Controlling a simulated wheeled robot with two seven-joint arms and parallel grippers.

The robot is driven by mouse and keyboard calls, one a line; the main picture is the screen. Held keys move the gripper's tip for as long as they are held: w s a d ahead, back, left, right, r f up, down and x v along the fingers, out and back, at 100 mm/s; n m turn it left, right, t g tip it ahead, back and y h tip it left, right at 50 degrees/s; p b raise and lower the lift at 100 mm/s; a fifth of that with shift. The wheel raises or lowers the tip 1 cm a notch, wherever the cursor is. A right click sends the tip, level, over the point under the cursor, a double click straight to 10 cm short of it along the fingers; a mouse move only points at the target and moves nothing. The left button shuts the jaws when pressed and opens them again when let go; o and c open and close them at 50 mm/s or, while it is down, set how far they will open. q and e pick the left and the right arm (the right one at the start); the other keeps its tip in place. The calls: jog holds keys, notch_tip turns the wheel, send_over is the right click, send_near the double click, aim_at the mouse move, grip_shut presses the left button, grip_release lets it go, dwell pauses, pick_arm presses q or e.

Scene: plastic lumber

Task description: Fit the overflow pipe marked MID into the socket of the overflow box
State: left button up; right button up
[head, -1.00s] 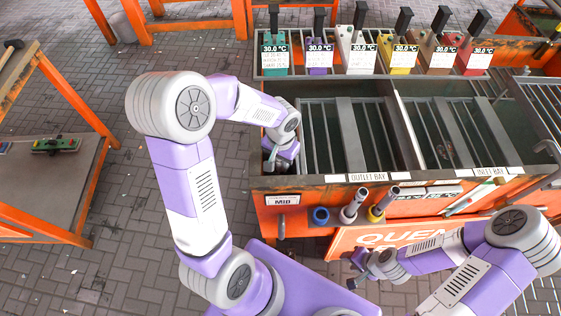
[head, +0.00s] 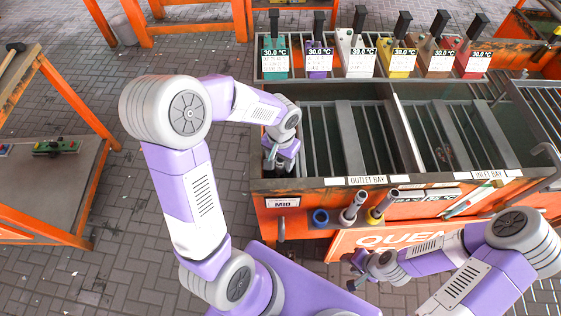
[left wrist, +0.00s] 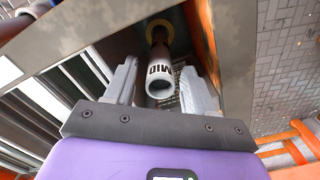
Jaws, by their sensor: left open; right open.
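My left gripper (left wrist: 158,85) is open, one finger on each side of the pipe, with gaps visible. In the head view my left gripper (head: 276,162) is down in the near left corner of the outlet bay, and the pipe is hidden there. My right gripper (head: 354,272) is open and empty in front of the tank.
The tank's front carries a MID label (head: 283,202), a blue-ringed holder (head: 320,217) and two grey pipes (head: 354,206) in holders. Metal bars (head: 325,140) span the outlet bay. Several coloured units (head: 360,60) line the back. An orange-framed table (head: 60,190) stands at left.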

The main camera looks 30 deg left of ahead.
pick_arm(q)
notch_tip(320, 180, up, 10)
jog(key=p, duration=0.2)
jog(key=shift+f+p, duration=0.1)
jog(key=shift+p, duration=0.2)
